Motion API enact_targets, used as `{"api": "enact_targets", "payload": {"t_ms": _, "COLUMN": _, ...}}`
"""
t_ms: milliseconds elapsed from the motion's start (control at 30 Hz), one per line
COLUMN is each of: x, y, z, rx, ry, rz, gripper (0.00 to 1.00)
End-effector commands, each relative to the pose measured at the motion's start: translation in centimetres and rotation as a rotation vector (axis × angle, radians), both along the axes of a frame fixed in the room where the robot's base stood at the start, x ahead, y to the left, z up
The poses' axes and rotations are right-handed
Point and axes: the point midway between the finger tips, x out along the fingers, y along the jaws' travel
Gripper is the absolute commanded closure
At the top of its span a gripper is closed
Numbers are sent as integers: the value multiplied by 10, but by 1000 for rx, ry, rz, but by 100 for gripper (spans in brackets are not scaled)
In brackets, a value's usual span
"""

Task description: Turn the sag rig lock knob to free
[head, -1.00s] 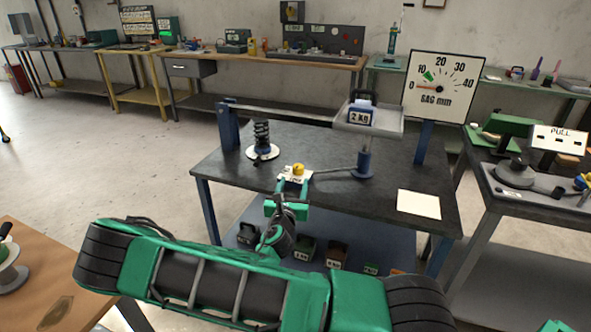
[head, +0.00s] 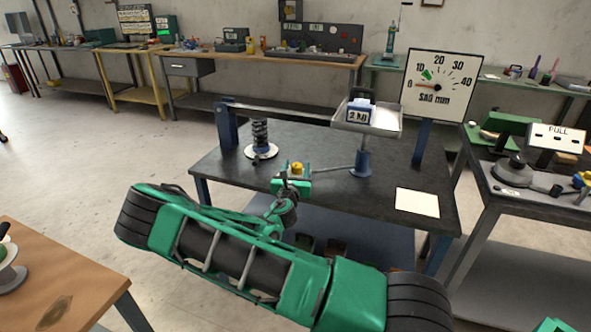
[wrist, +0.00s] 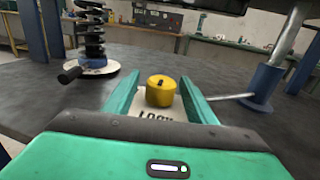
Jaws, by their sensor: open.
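The yellow lock knob (head: 297,168) stands near the front of the dark rig table (head: 420,182). In the wrist view the knob (wrist: 160,91) has a dark mark on top and sits on a white plate (wrist: 150,122) whose printed word is partly hidden and seems to read LOCK. My gripper (head: 295,180) is low over the table's front. In the wrist view its green fingers (wrist: 163,92) are apart, one on each side of the knob. I cannot tell whether either finger touches it. The SAG mm dial (head: 440,86) stands at the back right, its red needle near 0.
A coil spring (head: 260,138) stands left of the knob. A tray (head: 368,122) with a 2 kg weight (head: 361,110) is on a blue post (head: 362,160) to the right, with a thin rod towards the knob. A white sheet (head: 417,202) lies front right.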

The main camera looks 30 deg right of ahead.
Motion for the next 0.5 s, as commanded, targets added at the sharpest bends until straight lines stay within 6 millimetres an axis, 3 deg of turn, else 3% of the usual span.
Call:
{"api": "enact_targets", "payload": {"t_ms": 100, "x": 0, "y": 0, "z": 0, "rx": 0, "ry": 0, "rz": 0, "gripper": 51}}
{"api": "enact_targets", "payload": {"t_ms": 267, "x": 0, "y": 0, "z": 0, "rx": 0, "ry": 0, "rz": 0, "gripper": 90}}
{"api": "enact_targets", "payload": {"t_ms": 500, "x": 0, "y": 1, "z": 0, "rx": 1, "ry": -2, "rz": -7, "gripper": 90}}
